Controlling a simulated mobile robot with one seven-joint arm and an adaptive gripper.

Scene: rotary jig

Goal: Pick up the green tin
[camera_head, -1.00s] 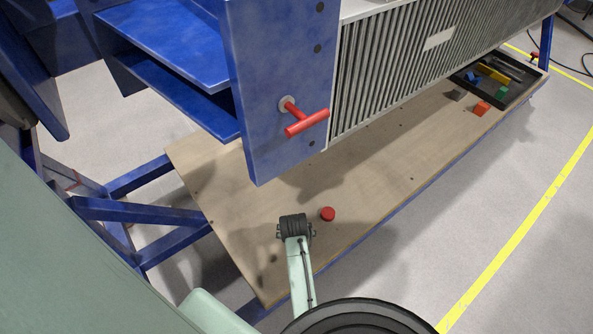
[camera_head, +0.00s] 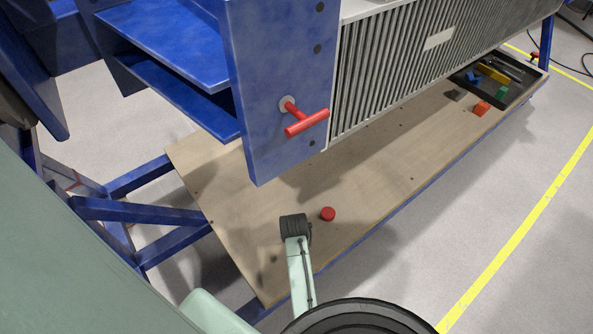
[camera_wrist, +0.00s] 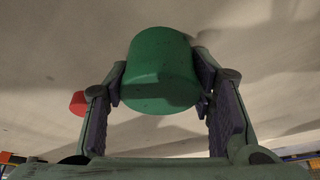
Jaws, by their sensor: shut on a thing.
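The green tin (camera_wrist: 160,68) is a short cylinder in the middle of the wrist view. My gripper (camera_wrist: 162,85) has a finger on each side of it, and the fingertips press against its sides. In the head view, the end of my arm with the gripper (camera_head: 294,228) is low over the wooden board, and the tin is hidden there. I cannot tell whether the tin touches the board.
A red round tin (camera_head: 328,214) stands on the wooden board (camera_head: 240,210), just right of my gripper; it also shows in the wrist view (camera_wrist: 78,103). A red T-handle (camera_head: 305,121) sticks out from the blue frame above. A dark tray (camera_head: 515,88) with coloured blocks lies far right.

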